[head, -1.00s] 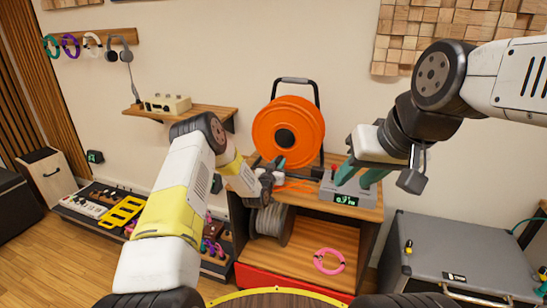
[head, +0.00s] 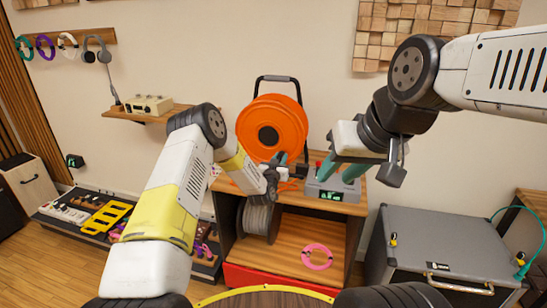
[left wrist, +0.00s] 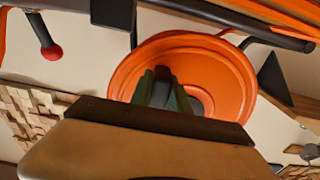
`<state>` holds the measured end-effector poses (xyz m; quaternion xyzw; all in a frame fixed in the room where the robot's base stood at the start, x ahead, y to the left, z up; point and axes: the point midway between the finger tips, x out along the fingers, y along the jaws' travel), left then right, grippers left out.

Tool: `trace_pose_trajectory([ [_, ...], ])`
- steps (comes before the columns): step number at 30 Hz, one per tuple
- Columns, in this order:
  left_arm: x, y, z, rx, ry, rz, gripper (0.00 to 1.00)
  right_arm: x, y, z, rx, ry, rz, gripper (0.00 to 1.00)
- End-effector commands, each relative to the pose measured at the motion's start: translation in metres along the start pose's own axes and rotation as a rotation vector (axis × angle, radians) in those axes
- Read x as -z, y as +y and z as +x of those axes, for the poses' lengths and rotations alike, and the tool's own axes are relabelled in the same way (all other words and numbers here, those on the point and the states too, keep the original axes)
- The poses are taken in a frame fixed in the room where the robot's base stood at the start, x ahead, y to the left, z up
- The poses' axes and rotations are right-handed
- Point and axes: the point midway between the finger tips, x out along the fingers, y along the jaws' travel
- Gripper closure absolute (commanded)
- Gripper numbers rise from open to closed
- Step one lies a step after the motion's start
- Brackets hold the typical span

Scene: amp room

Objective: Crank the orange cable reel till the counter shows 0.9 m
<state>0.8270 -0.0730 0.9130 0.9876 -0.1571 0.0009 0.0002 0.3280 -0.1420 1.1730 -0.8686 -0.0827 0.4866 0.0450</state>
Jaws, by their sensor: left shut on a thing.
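The orange cable reel (head: 272,128) stands upright in a dark frame on a wooden cabinet top; in the left wrist view it shows as a wide orange disc (left wrist: 128,78). My left gripper (head: 274,177) is in front of the reel's lower edge, shut on what looks like the crank handle, which its dark green fingers (left wrist: 164,92) mostly hide. The grey counter box (head: 340,193) is right of the reel. Its green display (head: 333,195) is lit, but the digits are too small to read surely. My right gripper (head: 338,170) is open and empty, above the counter box.
A lever with a red knob (left wrist: 50,52) shows near the reel. A grey cable spool (head: 258,217) and a pink cable ring (head: 317,256) are in the cabinet below. A grey case (head: 440,238) stands right. A wall shelf (head: 145,114) is left.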

Motion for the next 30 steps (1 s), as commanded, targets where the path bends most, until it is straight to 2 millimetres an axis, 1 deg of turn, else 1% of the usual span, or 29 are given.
trace_pose_trajectory([
  [1,0.005,0.000,0.001,0.002,0.006,0.001,1.00,0.000,0.000,0.000,0.000,0.000,0.000,0.64],
  [9,0.028,0.017,0.001,0.003,0.005,0.002,1.00,0.000,0.000,0.000,0.000,0.000,0.000,0.64],
  [14,0.034,0.019,0.001,0.004,0.004,0.001,1.00,0.000,0.000,0.000,0.000,0.000,0.000,0.64],
  [21,0.059,0.025,0.001,0.005,0.005,0.001,1.00,0.000,0.000,0.000,0.000,0.000,0.000,0.64],
  [26,0.065,0.026,0.001,0.005,0.001,0.001,1.00,0.000,0.000,0.000,0.000,0.000,0.000,0.64],
  [30,0.080,0.024,0.001,0.005,0.003,0.002,1.00,0.000,0.000,0.000,0.000,0.000,0.000,0.64],
])
